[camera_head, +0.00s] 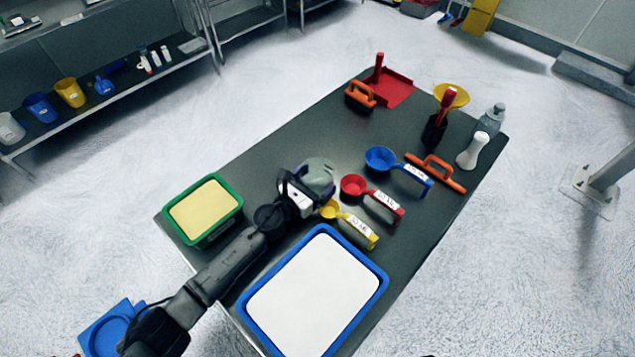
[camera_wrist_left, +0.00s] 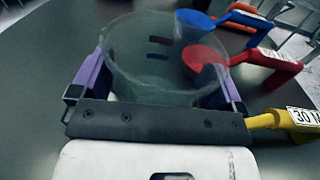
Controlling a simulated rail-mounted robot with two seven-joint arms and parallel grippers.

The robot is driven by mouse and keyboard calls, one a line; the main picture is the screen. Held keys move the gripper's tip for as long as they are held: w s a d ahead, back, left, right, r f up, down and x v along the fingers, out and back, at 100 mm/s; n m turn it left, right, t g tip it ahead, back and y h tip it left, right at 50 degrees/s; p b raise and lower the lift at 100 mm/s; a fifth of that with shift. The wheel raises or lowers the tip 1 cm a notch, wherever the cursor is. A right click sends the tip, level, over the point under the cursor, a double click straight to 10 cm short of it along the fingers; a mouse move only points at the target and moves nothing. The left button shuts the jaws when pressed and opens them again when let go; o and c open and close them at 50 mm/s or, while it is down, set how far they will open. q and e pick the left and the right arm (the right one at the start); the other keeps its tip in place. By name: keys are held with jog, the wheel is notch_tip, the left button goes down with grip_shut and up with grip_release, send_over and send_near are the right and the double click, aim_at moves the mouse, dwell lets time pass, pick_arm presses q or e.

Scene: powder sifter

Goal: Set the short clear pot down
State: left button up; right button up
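The short clear pot (camera_head: 319,176) is a see-through round vessel over the middle of the dark table. In the left wrist view the clear pot (camera_wrist_left: 150,75) looks upright, with its open rim facing up. My left gripper (camera_head: 308,188) has its two purple fingers on opposite sides of the pot, and they appear to press on its wall. The same left gripper (camera_wrist_left: 160,90) shows closely in the wrist view. I cannot tell whether the pot's base touches the table. My right gripper is not in view.
A red scoop (camera_head: 353,186), yellow scoop (camera_head: 330,209) and blue scoop (camera_head: 381,158) lie right of the pot. A green-rimmed tub (camera_head: 203,238) of yellow powder stands left, a blue-rimmed tray (camera_head: 243,310) in front. The table behind the pot (camera_head: 290,135) is bare.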

pick_arm(q)
jog(key=shift+c, duration=0.9)
jog(key=shift+r, duration=0.1)
